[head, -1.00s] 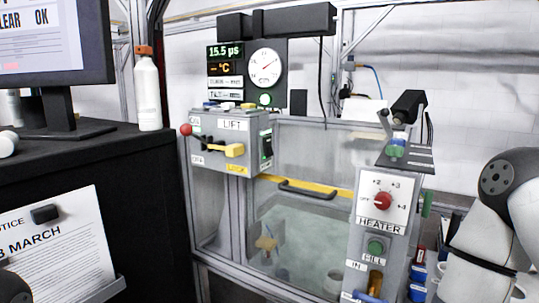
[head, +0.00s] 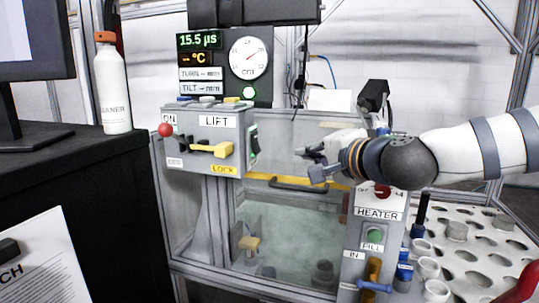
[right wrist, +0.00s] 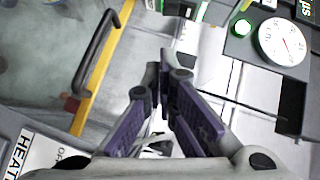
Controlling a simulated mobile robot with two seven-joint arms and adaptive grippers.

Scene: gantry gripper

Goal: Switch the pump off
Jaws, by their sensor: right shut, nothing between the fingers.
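A grey LIFT control box (head: 200,138) hangs on the tank frame. My right gripper (head: 306,161) is shut and empty, pointing left toward that side with a gap between. In the right wrist view its purple-padded fingers (right wrist: 162,82) meet at the tips, touching nothing. My left gripper is not in view.
A tank with a yellow edge and black handle (head: 298,184) lies below my right gripper. The HEATER panel (head: 378,212) stands right of it. A gauge display (head: 247,58) rises behind the LIFT box. A white bottle (head: 112,90) stands on the black cabinet at left.

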